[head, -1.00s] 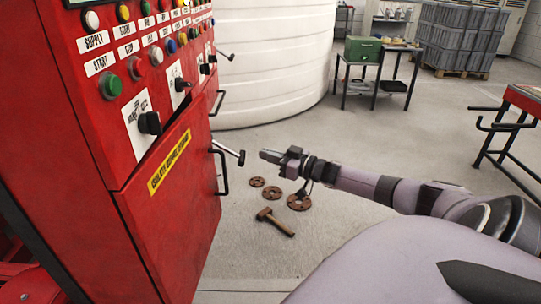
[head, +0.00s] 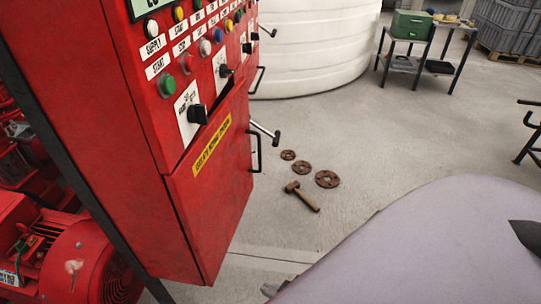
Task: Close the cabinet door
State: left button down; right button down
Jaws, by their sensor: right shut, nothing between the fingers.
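The red cabinet (head: 150,90) stands at the left. Its lower door (head: 215,195) carries a yellow label (head: 211,146) and a black handle (head: 257,153) on its right side. A dark wedge-shaped gap shows along the top of this door, under the control panel, so the door looks slightly ajar. My left gripper is out of view.
A white tank (head: 315,50) stands behind. A table with a green box (head: 411,24) is at the back. Red pump machinery (head: 75,260) is at lower left.

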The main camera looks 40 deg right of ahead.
aim_at(211, 188)
jog(key=l+z, duration=0.1)
jog(key=l, duration=2.4)
jog(key=i+l+z, duration=0.15)
jog(key=l, duration=1.1)
jog(key=k, duration=0.05)
